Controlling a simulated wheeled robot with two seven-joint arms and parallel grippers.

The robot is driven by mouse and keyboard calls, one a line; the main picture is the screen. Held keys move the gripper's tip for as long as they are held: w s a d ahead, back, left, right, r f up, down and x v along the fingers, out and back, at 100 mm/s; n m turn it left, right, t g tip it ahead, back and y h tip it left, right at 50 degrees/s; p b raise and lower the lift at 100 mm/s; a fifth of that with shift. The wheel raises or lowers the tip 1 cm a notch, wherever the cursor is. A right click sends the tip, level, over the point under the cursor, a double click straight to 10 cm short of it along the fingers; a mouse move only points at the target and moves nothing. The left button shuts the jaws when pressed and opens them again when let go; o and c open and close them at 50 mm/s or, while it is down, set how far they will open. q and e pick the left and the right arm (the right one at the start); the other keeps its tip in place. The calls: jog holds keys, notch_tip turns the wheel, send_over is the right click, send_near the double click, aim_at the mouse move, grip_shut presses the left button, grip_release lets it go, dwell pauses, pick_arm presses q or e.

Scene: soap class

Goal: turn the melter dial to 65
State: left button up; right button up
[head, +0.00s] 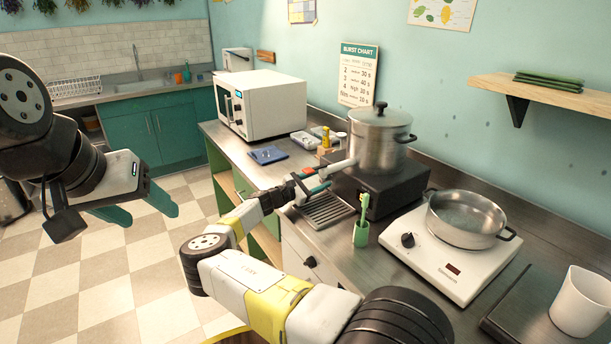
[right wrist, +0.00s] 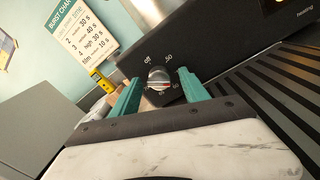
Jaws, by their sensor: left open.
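The melter is a black box (head: 372,187) with a lidded steel pot (head: 378,140) on top. Its round silver dial (right wrist: 158,79) shows in the right wrist view on the black front, with small marks around it such as "off" and "50". The exact setting is too small to read surely. My right gripper (right wrist: 158,78) points at the dial, its teal fingers apart, one on each side, with gaps visible. In the head view my right gripper (head: 314,182) is at the melter's left side. My left gripper (head: 142,208) is open and empty over the floor.
A white hot plate (head: 452,262) with a steel pan (head: 466,220) stands right of the melter. A green cup (head: 361,234) with a brush and a slotted tray (head: 326,210) are near my right gripper. A white microwave (head: 262,104) stands behind; a white jug (head: 581,302) is at right.

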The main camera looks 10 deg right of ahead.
jog(key=v, duration=0.8)
jog(key=shift+d, duration=0.1)
jog(key=shift+w, duration=0.1)
